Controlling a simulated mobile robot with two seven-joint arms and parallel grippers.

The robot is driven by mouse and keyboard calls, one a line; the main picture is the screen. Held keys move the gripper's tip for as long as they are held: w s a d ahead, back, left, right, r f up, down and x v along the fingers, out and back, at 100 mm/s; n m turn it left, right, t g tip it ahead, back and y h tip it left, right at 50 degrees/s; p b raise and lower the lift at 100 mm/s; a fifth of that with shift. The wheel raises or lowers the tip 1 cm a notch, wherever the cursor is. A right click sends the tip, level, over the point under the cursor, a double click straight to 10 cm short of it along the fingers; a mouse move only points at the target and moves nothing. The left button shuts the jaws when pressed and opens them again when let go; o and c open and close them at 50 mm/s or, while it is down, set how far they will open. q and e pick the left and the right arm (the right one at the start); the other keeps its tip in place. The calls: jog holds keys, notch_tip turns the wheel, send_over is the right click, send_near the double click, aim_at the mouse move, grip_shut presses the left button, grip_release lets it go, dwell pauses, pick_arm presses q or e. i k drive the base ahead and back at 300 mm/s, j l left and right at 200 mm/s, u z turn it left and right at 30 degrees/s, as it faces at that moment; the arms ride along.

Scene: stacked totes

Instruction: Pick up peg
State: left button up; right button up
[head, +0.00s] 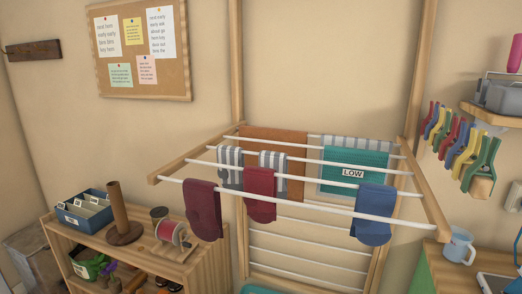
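Several clothes pegs in red, blue, yellow and green hang in a slanting row by the wall at the right of the head view. The nearest is a large green peg (483,160), with a small beige piece (482,187) at its lower end. A blue peg (460,150) and a yellow peg (470,150) hang behind it, partly overlapping. A red peg (428,119) is near the far end of the row. Which peg the task means is not clear. Neither gripper is in view.
A wooden drying rack (437,215) with white rods juts from the wall, holding socks and towels. A wall shelf (490,115) is above the pegs. A pale blue mug (458,246) stands below them. A low shelf unit (205,262) with a dowel stand (120,215) is left.

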aim_at(487, 152)
jog(key=l+z, duration=0.1)
jog(key=z, duration=0.3)
jog(key=i+z, duration=0.1)
jog(key=z, duration=0.3)
jog(key=i+l+z, duration=0.1)
jog(key=z, duration=0.25)
